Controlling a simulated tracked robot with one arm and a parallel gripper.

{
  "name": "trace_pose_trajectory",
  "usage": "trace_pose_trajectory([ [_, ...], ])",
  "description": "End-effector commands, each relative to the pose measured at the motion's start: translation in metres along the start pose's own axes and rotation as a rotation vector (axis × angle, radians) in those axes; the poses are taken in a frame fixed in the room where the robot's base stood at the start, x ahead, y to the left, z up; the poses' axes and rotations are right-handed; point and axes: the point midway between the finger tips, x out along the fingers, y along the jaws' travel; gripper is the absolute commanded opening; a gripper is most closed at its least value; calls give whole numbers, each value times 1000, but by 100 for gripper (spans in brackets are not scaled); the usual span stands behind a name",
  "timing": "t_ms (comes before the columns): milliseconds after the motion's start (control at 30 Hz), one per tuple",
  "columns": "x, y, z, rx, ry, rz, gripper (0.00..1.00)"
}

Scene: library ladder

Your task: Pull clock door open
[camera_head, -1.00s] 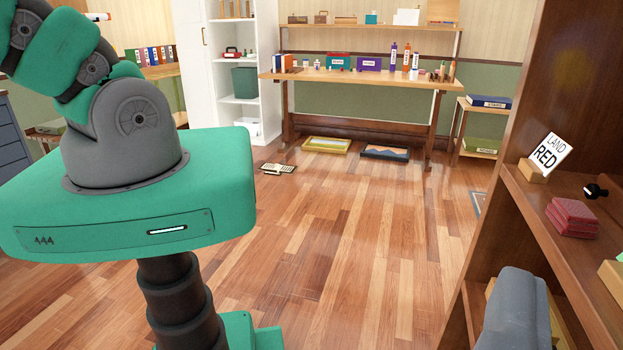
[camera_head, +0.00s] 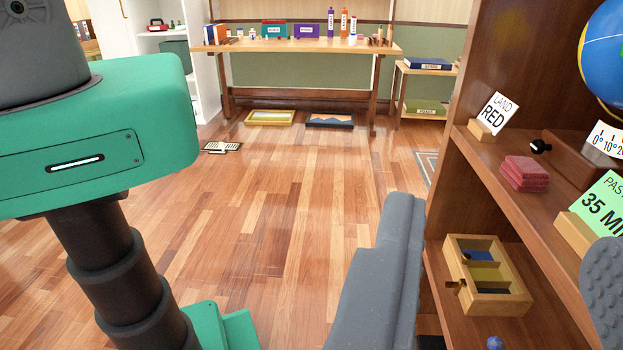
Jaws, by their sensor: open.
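I cannot make out a clock or a clock door in this view. My gripper (camera_head: 502,225) is open and empty. Its left grey finger stands at the lower middle, and part of its textured right finger shows at the right edge. The fingers spread in front of a brown wooden shelf unit (camera_head: 455,185) on the right. Between them, farther back, a light wooden box (camera_head: 515,300) with several coloured compartments sits on the lower shelf. A dark wooden box (camera_head: 575,160) with a black knob (camera_head: 540,147) is on the upper shelf, partly hidden by cards.
The upper shelf holds a LAND RED card (camera_head: 497,112), red blocks (camera_head: 525,173), a green card (camera_head: 602,205) and a blue globe (camera_head: 603,55). A workbench (camera_head: 300,47) stands at the back, with two framed pictures on the floor below. The wooden floor (camera_head: 290,210) in the middle is clear.

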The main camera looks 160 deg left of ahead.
Motion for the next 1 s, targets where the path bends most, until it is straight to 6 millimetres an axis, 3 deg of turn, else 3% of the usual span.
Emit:
trace_pose_trajectory([
  [400,8,-28,-5,0,-3,0,42],
  [1000,7,-28,-2,-5,-11,10,42],
])
